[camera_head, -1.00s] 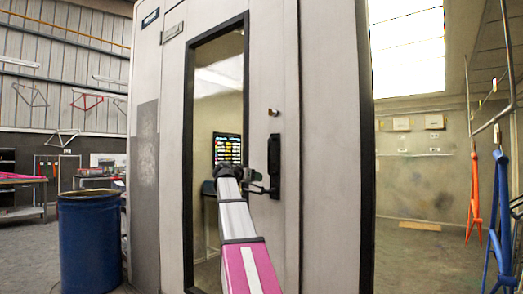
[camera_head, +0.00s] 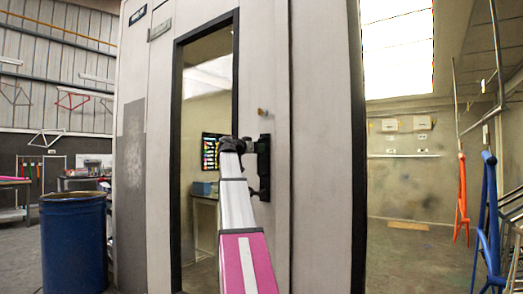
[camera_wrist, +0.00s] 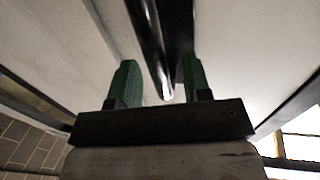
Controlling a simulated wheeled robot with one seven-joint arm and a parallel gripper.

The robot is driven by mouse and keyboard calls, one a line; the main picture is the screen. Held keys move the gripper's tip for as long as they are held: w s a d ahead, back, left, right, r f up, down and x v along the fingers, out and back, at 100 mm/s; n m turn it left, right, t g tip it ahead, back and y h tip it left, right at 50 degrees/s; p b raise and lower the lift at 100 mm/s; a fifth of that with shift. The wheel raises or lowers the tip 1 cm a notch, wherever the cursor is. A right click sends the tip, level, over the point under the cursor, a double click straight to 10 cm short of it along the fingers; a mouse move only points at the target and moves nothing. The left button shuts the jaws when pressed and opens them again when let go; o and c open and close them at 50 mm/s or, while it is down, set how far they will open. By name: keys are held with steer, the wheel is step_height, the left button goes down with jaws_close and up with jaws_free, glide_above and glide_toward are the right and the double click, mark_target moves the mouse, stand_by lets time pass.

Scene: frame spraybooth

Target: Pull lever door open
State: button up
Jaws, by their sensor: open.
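The pale door (camera_head: 278,215) with a tall black-edged window stands in front of me and looks shut. Its black handle plate (camera_head: 264,172) is to the right of the window. My gripper (camera_head: 247,146) is at the upper part of this plate, seen small and partly hidden by my own arm. In the wrist view, my gripper (camera_wrist: 158,82) has two green fingers set apart. A shiny black bar (camera_wrist: 157,60), seemingly the lever, runs into the gap between them. I cannot tell if a finger touches it.
A blue barrel (camera_head: 73,240) stands at the left by the booth wall. Orange (camera_head: 462,195) and blue (camera_head: 488,220) frames hang at the right. A workbench (camera_head: 14,200) is at the far left. The floor before the right opening looks clear.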

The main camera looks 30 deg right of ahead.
steer(key=shift+w+d, duration=0.15)
steer(key=shift+d, duration=0.55)
steer(key=shift+w+d, duration=0.1)
steer(key=shift+d, duration=0.55)
jaws_close()
